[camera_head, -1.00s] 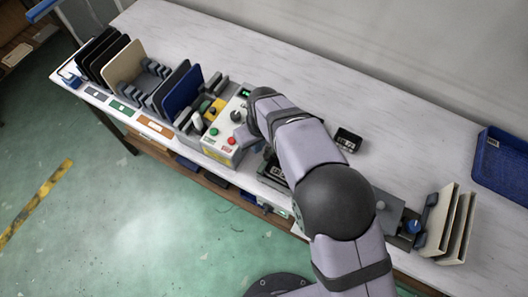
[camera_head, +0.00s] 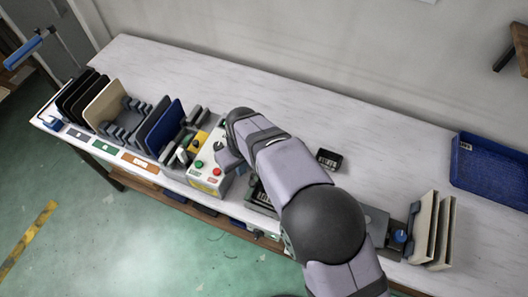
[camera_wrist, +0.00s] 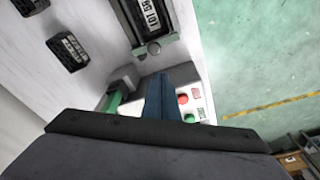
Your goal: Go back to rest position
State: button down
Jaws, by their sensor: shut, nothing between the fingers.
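My gripper (camera_wrist: 160,90) shows in the wrist view as narrow blue-grey fingers, closed together with nothing between them. They point over the control box (camera_wrist: 187,97), near its red and green buttons. In the head view my arm reaches across the bench to the control box (camera_head: 207,168), which has a yellow patch and red and green buttons. The fingertips are hidden behind my wrist there. I cannot tell whether they touch the box.
The white bench (camera_head: 300,120) holds a rack with upright panels (camera_head: 103,102) at left. A small black device (camera_head: 329,159) lies behind my arm. Cream panels (camera_head: 436,230) and a blue basket (camera_head: 490,172) stand at right. The bench's back strip is clear.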

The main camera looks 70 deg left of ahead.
jog(key=w+d+r+m, duration=0.2)
jog(key=w+d, duration=0.2)
jog(key=w, duration=0.5)
jog(key=w+d+r+m, duration=0.2)
jog(key=w+d, duration=0.2)
jog(key=w, duration=0.5)
jog(key=w+d+r+m+t+h, duration=0.1)
jog(key=w+d+r+m, duration=0.15)
jog(key=w+d, duration=0.5)
jog(key=w+d+r+m, duration=0.1)
jog(key=w+d+m, duration=0.35)
jog(key=d, duration=0.55)
jog(key=w+d+r+m, duration=0.2)
jog(key=d+m, duration=0.2)
jog(key=d, duration=1.2)
jog(key=s+d+m, duration=0.3)
jog(key=s+d, duration=0.1)
jog(key=d, duration=0.3)
jog(key=s+d+m, duration=0.3)
jog(key=s+d, duration=0.1)
jog(key=d, duration=0.4)
jog(key=shift+f+g+h, duration=0.3)
jog(key=shift+h, duration=0.1)
